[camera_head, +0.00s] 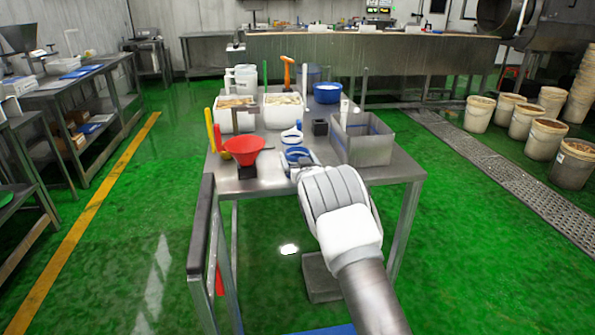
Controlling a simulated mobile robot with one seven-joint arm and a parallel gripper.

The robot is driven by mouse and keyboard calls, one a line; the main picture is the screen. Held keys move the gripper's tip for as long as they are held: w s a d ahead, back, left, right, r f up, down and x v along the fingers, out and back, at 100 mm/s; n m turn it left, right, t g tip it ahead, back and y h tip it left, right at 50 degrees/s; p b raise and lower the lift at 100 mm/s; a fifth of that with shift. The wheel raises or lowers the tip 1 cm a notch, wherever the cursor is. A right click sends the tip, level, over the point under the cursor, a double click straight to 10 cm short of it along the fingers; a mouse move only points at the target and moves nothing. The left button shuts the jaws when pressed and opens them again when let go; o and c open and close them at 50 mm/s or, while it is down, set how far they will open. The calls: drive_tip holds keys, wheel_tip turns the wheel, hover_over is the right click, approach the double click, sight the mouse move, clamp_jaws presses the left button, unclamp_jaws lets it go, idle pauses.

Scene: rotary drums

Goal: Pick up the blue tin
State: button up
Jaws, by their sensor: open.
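A round blue thing (296,153), which looks like the blue tin, lies near the front edge of the metal table. My gripper (300,163) is open right at its near side, and my arm covers the space to its lower right. I cannot tell whether the fingers touch it. A larger blue round tub (327,93) with pale contents stands at the back of the table, away from my gripper.
A red funnel (245,150) on a dark block stands left of my gripper. An open metal box (362,140) stands close on the right. White bins (234,118) are behind, with a small dark cup (320,127) and a blue-white item (291,134) nearby.

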drive_tip(key=shift+x, duration=1.2)
